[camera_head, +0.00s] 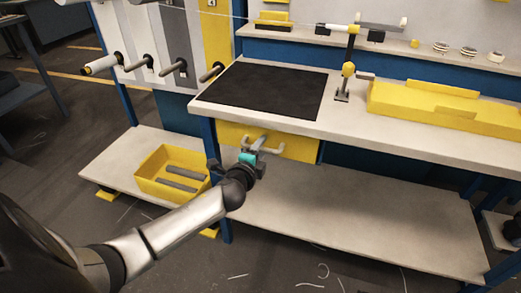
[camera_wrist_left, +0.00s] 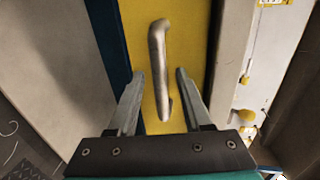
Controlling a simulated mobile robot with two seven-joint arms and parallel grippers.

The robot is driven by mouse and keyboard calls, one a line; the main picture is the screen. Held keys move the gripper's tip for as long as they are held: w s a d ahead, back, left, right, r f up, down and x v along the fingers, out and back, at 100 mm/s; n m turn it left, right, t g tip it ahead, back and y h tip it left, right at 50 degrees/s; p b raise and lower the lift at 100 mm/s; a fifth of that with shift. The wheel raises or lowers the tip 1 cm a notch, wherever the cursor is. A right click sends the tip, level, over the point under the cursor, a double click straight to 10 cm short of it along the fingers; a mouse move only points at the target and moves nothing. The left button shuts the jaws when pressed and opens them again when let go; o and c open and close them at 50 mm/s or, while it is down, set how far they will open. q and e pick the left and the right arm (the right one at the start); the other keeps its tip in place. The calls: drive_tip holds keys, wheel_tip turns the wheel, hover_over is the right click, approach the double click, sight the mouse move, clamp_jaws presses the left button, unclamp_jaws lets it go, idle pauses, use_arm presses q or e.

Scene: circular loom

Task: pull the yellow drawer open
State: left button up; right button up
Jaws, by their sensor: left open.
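The yellow drawer (camera_head: 300,149) sits under the bench top, its front looking flush with the bench, so it appears closed. Its grey bar handle (camera_wrist_left: 157,50) runs along the yellow front in the left wrist view. My left gripper (camera_head: 256,143) is at the drawer front, in front of the handle. In the left wrist view its two fingers (camera_wrist_left: 160,76) are apart, one on each side of the handle's near end. I cannot tell whether either finger touches the handle. My right gripper is not in view.
The bench top (camera_head: 345,125) carries a black mat (camera_head: 265,90) above the drawer and a long yellow block (camera_head: 440,105) at right. A blue leg (camera_head: 222,225) stands near my wrist.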

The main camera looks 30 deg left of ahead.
use_arm(q)
clamp_jaws()
idle(0.3)
idle(1.1)
